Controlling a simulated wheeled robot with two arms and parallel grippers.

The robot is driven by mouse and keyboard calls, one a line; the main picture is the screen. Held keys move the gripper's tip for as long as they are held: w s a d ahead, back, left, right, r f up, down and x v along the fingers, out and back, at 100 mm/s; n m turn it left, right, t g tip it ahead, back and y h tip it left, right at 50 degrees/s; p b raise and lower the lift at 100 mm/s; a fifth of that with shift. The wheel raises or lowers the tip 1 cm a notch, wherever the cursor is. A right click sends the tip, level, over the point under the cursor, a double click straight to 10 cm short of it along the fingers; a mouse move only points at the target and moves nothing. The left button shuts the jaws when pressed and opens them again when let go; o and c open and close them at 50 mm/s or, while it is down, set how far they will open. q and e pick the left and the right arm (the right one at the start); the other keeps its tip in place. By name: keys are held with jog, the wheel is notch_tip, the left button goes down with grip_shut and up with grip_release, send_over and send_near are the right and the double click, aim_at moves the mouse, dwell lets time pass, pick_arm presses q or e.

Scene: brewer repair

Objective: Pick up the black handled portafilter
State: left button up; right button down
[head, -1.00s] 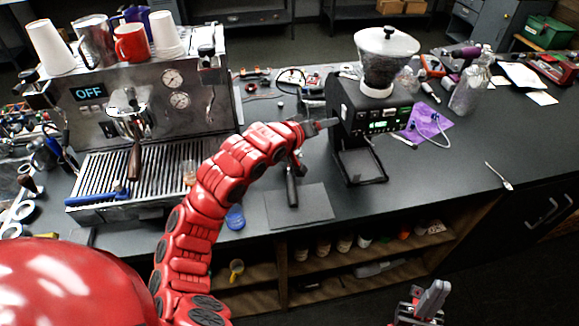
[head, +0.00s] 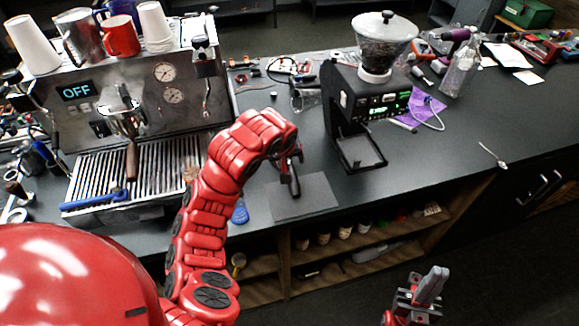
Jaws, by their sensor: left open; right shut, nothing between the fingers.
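The black-handled portafilter (head: 294,184) lies on the counter at the centre, its handle pointing toward me over a dark grey mat (head: 305,201). Its head end is partly hidden by my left arm. My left gripper (head: 287,158) is open, at the end of the red arm and right by the portafilter's head. Its fingers are mostly hidden behind the wrist, and I cannot tell whether they touch the portafilter. My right gripper (head: 428,290) is shut and empty at the bottom right, low in front of the counter.
An espresso machine (head: 145,90) with cups on top stands at the left; a brown-handled portafilter (head: 131,158) hangs in it. A black grinder (head: 350,110) stands right of the mat. A purple cloth (head: 427,105) lies beyond.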

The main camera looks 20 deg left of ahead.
aim_at(290, 169)
pick_arm(q)
jog(key=shift+x, duration=1.15)
jog(key=shift+w+f, duration=0.1)
jog(key=shift+f, duration=0.25)
jog(key=p+x, duration=0.2)
jog(key=x, duration=0.1)
jog(key=shift+f, duration=0.15)
jog(key=shift+w+a+f, duration=0.1)
jog(key=shift+w+f, duration=0.15)
jog(key=shift+f, duration=0.4)
grip_shut()
